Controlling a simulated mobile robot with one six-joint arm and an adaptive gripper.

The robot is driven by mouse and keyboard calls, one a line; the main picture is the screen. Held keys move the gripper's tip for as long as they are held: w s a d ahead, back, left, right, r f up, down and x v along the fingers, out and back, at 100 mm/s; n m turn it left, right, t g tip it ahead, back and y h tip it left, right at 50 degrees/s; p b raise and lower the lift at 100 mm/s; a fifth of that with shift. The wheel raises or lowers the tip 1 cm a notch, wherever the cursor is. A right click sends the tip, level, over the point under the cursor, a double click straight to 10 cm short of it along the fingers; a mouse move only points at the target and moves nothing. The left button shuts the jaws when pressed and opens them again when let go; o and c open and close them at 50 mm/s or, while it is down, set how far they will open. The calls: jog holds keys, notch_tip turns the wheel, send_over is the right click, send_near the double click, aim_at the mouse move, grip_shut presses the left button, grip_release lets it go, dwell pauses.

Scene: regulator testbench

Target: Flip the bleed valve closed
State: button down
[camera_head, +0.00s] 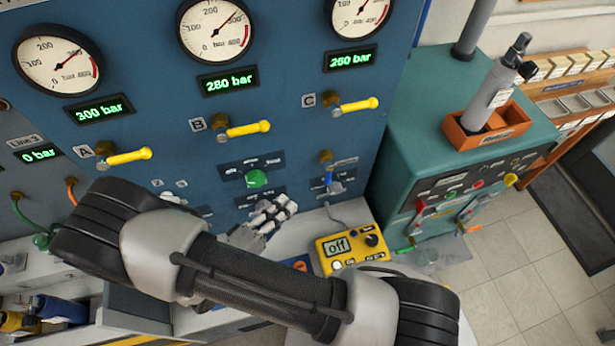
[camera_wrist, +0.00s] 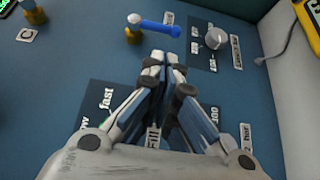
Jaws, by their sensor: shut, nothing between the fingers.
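The small valve with a blue lever (camera_head: 329,179) sits on the blue panel, right of the green knob; I take it as the bleed valve, though its label is not readable. Its lever hangs down from a brass fitting (camera_head: 325,156). In the wrist view the blue lever (camera_wrist: 160,28) lies just beyond my fingertips, pointing right, with a pale pivot end at left. My gripper (camera_head: 288,206) is shut and empty, left of and below the lever. In the wrist view my gripper (camera_wrist: 163,57) has its tips close to the lever; I cannot tell whether they touch.
A grey knob (camera_wrist: 215,38) sits beside the lever. The green knob (camera_head: 257,179) is left of it. Yellow-handled valves A (camera_head: 130,157), B (camera_head: 248,129) and C (camera_head: 360,105) are above. A yellow meter reading "off" (camera_head: 350,248) stands below, right of my gripper.

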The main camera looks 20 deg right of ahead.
aim_at(328, 175)
jog(key=shift+a+f, duration=0.1)
jog(key=shift+f, duration=0.05)
jog(key=x, duration=1)
